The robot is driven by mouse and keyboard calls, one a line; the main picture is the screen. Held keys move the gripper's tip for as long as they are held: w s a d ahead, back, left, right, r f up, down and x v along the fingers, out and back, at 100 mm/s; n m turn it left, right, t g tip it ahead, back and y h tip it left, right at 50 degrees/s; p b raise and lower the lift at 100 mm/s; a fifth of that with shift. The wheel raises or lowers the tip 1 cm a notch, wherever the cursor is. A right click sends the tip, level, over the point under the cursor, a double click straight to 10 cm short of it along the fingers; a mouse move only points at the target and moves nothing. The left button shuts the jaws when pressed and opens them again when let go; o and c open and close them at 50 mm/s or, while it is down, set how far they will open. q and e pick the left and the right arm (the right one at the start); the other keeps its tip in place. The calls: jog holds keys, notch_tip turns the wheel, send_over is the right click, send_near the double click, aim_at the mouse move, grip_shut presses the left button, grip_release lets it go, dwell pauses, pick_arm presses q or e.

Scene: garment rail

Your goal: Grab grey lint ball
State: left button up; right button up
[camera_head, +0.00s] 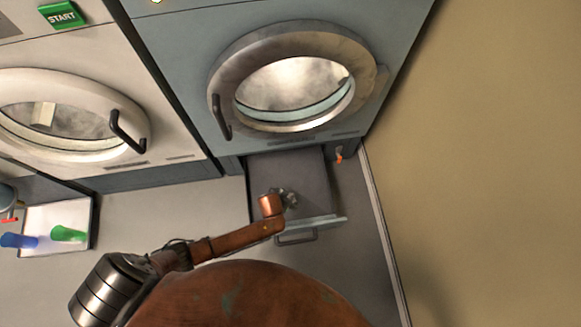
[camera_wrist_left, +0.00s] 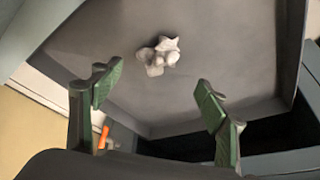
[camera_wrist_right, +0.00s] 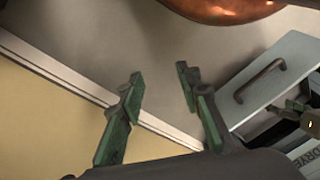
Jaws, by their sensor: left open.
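The grey lint ball (camera_wrist_left: 160,55) is a pale, crumpled clump on the floor of the open dark drawer (camera_wrist_left: 95,45) in the left wrist view. My left gripper (camera_wrist_left: 152,98) is open and empty, with the lint ball beyond its fingertips and between their lines. In the head view my left gripper (camera_head: 290,199) reaches down over the drawer (camera_head: 308,170) below the dryer; it hides the lint ball or blends with it there. My right gripper (camera_wrist_right: 160,82) is open and empty beside the drawer, over the floor near the wall.
The drawer front with a handle (camera_head: 296,238) stands out from the blue-grey dryer (camera_head: 185,60). A wall (camera_head: 480,130) with a white skirting closes the right side. A second white machine (camera_head: 60,75) and blue and green cups (camera_head: 68,234) are at left. An orange item (camera_head: 339,155) is beside the drawer.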

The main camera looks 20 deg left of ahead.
aim_at(290, 197)
pick_arm(q)
jog(key=b+x, duration=0.1)
jog(key=x, duration=0.1)
jog(key=shift+f, duration=0.3)
jog(key=b+x, duration=0.4)
jog(key=shift+s+d, duration=0.15)
jog(key=shift+d, duration=0.1)
jog(key=shift+w+f, duration=0.3)
jog(key=shift+f, duration=0.05)
pick_arm(e)
jog(key=w+a+f+t+y, duration=0.1)
jog(key=w+a+f+t, duration=0.2)
jog(key=w+f, duration=0.3)
jog(key=shift+a+f+t, duration=0.35)
jog(key=shift+f+t, duration=0.35)
jog(key=shift+f, duration=1)
jog(key=shift+w, duration=0.1)
pick_arm(q)
jog(key=c, duration=1)
